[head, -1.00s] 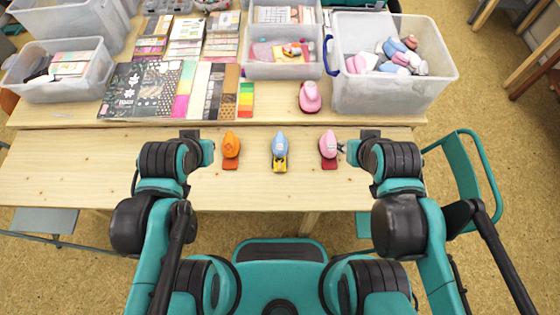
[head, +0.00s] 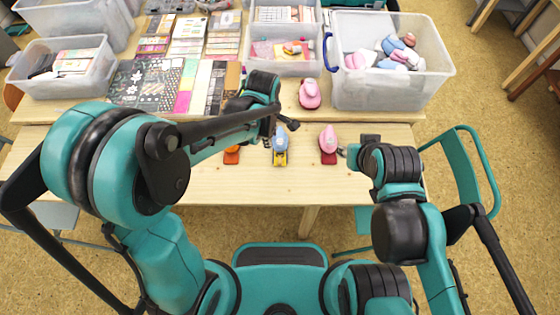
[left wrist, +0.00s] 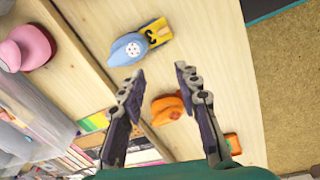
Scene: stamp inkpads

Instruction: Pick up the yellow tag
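The yellow tag (head: 280,159) lies on the front table, at the near end of a blue stamp (head: 280,141). In the left wrist view the yellow tag (left wrist: 157,32) has a black mark and touches the blue stamp (left wrist: 128,52). My left gripper (head: 281,132) is above the blue stamp.
An orange stamp (left wrist: 170,117) with an orange-red tag (head: 232,156) stands left of the blue one, partly hidden by my left arm. A red tag (head: 329,158) lies by the pink stamp. Another pink stamp (head: 310,94) and a clear bin (head: 385,98) are behind.

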